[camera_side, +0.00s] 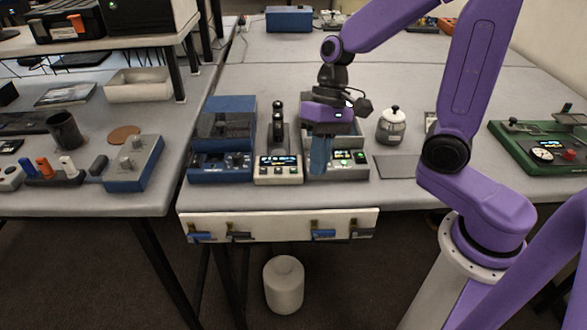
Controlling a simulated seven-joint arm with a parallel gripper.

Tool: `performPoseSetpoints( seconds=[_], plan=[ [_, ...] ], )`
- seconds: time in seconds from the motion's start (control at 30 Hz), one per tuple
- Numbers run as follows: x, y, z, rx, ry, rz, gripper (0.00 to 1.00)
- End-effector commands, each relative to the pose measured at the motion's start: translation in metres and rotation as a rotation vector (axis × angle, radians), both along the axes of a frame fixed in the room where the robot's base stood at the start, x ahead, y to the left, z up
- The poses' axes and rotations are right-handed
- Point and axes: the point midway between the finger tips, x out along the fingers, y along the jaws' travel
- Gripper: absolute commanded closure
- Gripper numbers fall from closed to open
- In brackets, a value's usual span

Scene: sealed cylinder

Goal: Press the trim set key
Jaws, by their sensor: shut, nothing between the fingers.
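My gripper (318,168) points down in front of the right-hand of three bench devices, its blue fingers shut and empty. This grey device (343,172) has a small green-lit display and small keys on its front panel. My gripper hides part of it, and I cannot tell whether the fingertips touch the panel. A beige device (279,170) with a lit display and dark upright parts stands to its left. A blue device (221,165) with a display and knobs stands farther left. The labels are too small to read, so I cannot tell which key is the trim set key.
A lidded glass jar (391,127) and a flat grey plate (397,167) are right of the devices. A green board (540,146) lies at the far right. A white rail with hooks (280,224) runs along the table front. The table behind my gripper is mostly clear.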

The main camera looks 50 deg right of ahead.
Motion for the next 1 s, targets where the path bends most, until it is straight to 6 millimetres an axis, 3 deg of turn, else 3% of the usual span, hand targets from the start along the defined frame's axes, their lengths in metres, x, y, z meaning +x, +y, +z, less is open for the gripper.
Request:
performPoseSetpoints(
  seconds=[0.57, 1.0],
  plan=[
    [0.059, -0.002, 0.001, 0.143, 0.086, -0.481, 1.0],
    [0.093, -0.024, 0.003, 0.269, 0.119, -0.847, 1.0]
  ],
)
